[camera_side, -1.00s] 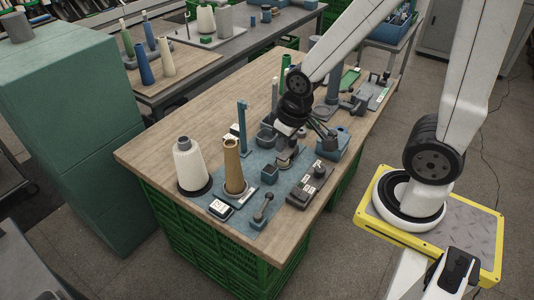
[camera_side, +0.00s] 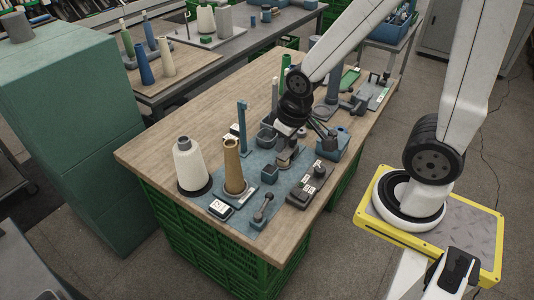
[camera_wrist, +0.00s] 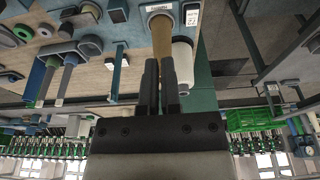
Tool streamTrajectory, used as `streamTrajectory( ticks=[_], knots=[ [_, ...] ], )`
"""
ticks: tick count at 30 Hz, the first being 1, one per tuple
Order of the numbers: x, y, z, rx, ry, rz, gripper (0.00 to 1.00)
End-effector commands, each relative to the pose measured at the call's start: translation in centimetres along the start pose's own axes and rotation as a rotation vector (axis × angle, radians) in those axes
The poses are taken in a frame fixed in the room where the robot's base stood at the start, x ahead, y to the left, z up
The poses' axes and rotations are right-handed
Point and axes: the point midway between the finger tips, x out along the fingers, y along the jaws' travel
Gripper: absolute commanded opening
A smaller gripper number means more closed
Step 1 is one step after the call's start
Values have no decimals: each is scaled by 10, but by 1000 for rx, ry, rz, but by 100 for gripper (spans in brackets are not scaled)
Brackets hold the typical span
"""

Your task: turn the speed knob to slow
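A dark control box (camera_side: 305,190) with pale labels sits at the front right of the blue mat in the side view. A small round dark part (camera_side: 320,168) on its top may be the speed knob; its pointer and markings are too small to read. My gripper is above the back of the mat in the side view, partly hidden by my wrist. In the wrist view my gripper (camera_wrist: 160,62) shows two dark fingers close together with a thin gap. No held thing shows. I cannot tell whether they are fully shut.
A tan cone (camera_side: 232,165) and a white yarn cone (camera_side: 190,165) stand at the left of the mat. A blue post (camera_side: 242,128) stands behind them. A small lever (camera_side: 264,207) and a labelled box (camera_side: 220,209) are in front.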

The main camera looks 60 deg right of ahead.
Motion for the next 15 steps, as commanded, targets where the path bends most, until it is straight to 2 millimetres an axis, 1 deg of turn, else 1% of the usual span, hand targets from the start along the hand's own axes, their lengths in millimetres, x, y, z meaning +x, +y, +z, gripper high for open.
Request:
streamTrajectory(
  ticks=[1, 2, 3, 5, 6, 7, 8, 11, 15],
  knots=[
    [0, 0, 0, 1, 0, 0, 22],
    [0, 0, 0, 4, 0, 0, 32],
    [1, 1, 0, 12, -1, 1, 44],
    [2, 4, -1, 31, -4, 3, 64],
    [4, 6, -2, 50, -6, 5, 76],
    [6, 8, -3, 70, -9, 7, 86],
    [8, 11, -3, 93, -13, 9, 89],
    [16, 24, -6, 200, -27, 19, 89],
    [34, 49, -9, 414, -53, 40, 89]
  ],
)
